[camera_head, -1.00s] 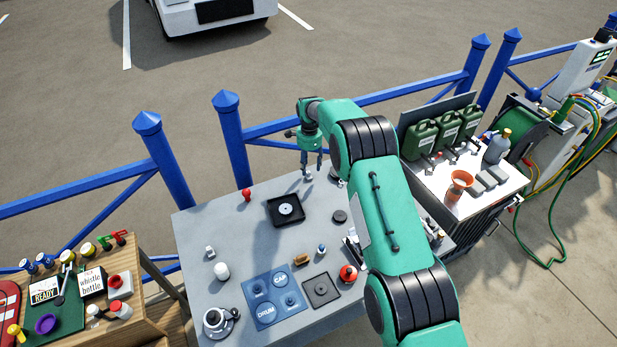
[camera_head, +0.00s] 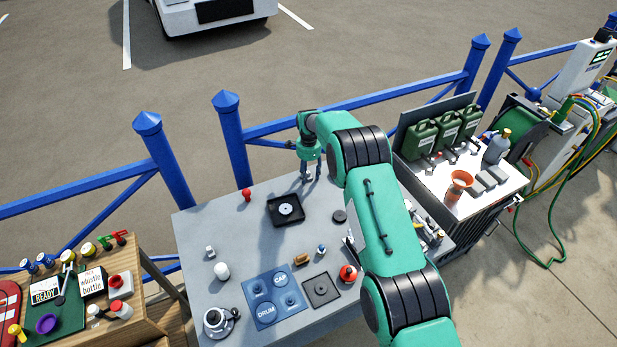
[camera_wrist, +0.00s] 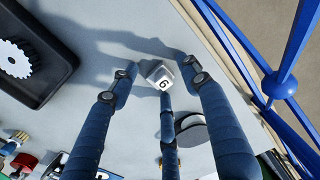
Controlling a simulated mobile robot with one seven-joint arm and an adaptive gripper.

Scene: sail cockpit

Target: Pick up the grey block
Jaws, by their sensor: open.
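A small pale grey block (camera_wrist: 160,74) marked with a 6 sits on the grey table in the wrist view. My gripper (camera_wrist: 157,76) is open, with blue fingers to the left and right of the block and a third finger just below it in the picture. The block lies between the fingertips with gaps at the left and right; whether the third finger touches it I cannot tell. In the head view my gripper (camera_head: 311,178) points down at the table's far side, and the block is small and partly hidden by the fingers there.
A black tray (camera_head: 272,217) with a white toothed disc is left of my gripper. A dark round puck (camera_head: 339,216) lies to the right. A red peg (camera_head: 246,195) and another small pale block (camera_head: 210,252) stand on the table (camera_head: 205,214). A blue fence runs behind.

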